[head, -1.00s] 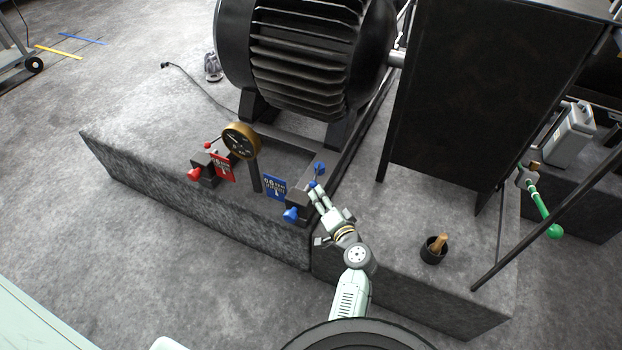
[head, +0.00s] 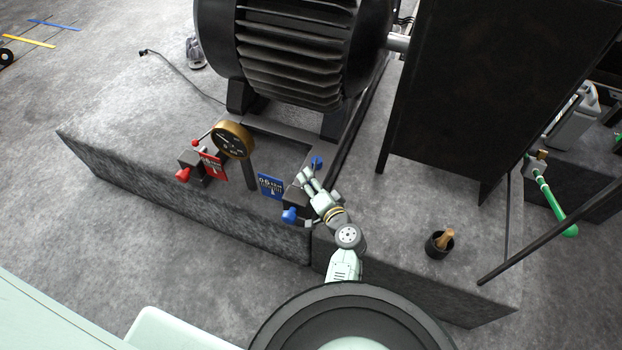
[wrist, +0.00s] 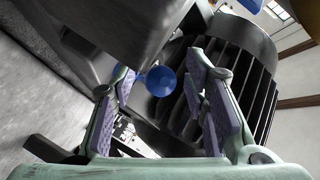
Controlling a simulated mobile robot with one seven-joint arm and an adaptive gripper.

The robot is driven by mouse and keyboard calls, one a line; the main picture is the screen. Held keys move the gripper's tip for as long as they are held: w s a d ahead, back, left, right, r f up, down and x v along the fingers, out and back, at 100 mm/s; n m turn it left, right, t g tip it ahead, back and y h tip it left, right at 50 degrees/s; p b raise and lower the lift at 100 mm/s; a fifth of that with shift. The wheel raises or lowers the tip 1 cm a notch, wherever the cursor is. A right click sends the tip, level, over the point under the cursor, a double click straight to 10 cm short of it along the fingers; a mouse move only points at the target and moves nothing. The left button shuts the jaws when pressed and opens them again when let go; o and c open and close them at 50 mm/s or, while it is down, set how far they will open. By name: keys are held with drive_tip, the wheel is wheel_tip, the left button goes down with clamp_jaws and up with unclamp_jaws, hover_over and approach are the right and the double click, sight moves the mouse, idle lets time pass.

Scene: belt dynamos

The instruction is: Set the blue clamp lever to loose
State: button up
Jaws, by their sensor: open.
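The blue clamp lever (head: 317,162) is a short blue arm with a ball end. It stands by the grey block beside the blue sign (head: 270,186), at the motor's foot. My gripper (head: 305,177) is open and reaches in close beside the lever, partly covering the block. In the wrist view the blue ball (wrist: 160,81) shows between the two open fingers, near their tips. Whether a finger touches it I cannot tell. A larger blue knob (head: 289,215) sits on the block's near side.
A red knob (head: 183,175) and red-ball lever (head: 194,143) stand to the left, beside a brass gauge (head: 232,141). The large ribbed motor (head: 300,55) rises behind. A dark panel (head: 465,90) and a black cup (head: 438,246) are to the right.

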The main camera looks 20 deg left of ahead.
clamp_jaws()
idle(0.4)
idle(0.4)
